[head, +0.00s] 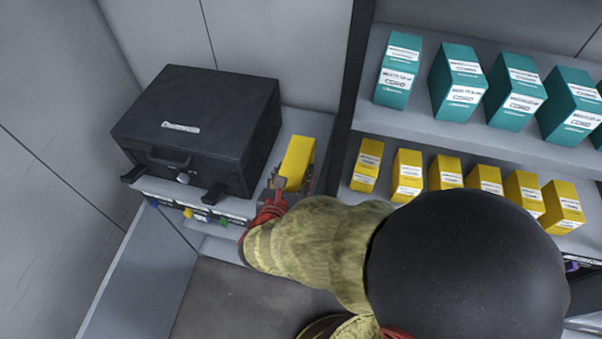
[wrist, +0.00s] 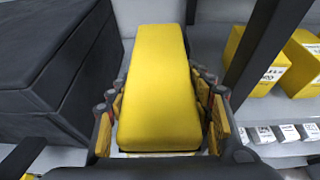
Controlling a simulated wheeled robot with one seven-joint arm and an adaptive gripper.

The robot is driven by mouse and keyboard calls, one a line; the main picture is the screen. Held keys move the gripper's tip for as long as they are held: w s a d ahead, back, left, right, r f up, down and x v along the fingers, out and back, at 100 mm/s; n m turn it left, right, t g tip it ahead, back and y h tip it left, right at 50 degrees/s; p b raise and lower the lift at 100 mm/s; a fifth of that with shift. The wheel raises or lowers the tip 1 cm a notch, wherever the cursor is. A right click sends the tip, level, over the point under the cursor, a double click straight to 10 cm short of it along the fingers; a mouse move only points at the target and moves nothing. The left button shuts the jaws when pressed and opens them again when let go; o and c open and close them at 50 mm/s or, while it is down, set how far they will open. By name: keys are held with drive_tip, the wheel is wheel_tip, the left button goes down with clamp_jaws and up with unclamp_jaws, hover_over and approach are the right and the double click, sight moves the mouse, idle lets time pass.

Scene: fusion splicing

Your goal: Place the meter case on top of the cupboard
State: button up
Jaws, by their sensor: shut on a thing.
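The yellow meter case (head: 298,157) is a plain long block with rounded edges. My gripper (head: 289,185) is shut on it, with fingers on both sides of its near part. The wrist view shows the case (wrist: 158,85) between the fingers of my gripper (wrist: 158,105), pointing away from me. The case is over the grey top of the cupboard (head: 308,122), right of the large black case. I cannot tell whether its underside touches the top. The underside is hidden.
The large black case (head: 205,115) with a handle fills the left of the cupboard top. A dark upright post (head: 345,95) stands close on the right. Beyond it, shelves hold teal boxes (head: 460,82) and small yellow boxes (head: 408,175). A narrow strip of top is clear.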

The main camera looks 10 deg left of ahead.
drive_tip(key=w+f+b, duration=0.1)
drive_tip(key=w+f, duration=0.2)
drive_tip(key=w+f+b, duration=0.2)
drive_tip(key=w+f, duration=0.1)
drive_tip(key=w, duration=0.1)
drive_tip(key=shift+w+d+f, duration=0.1)
drive_tip(key=shift+d+f, duration=0.05)
drive_tip(key=shift+f, duration=0.15)
drive_tip(key=shift+w+f+b, duration=0.15)
drive_tip(key=shift+f+b, duration=0.85)
drive_tip(key=shift+f, duration=0.65)
drive_tip(key=shift+f, duration=0.2)
drive_tip(key=o, duration=1.6)
drive_tip(key=shift+o, duration=0.2)
drive_tip(key=shift+r, duration=0.1)
drive_tip(key=shift+s+r, duration=0.2)
drive_tip(key=shift+s, duration=0.05)
drive_tip(key=p+v, duration=0.3)
drive_tip(key=v, duration=0.8)
drive_tip(key=shift+s+r+p, duration=0.1)
drive_tip(key=shift+s+p, duration=0.15)
drive_tip(key=shift+p, duration=0.1)
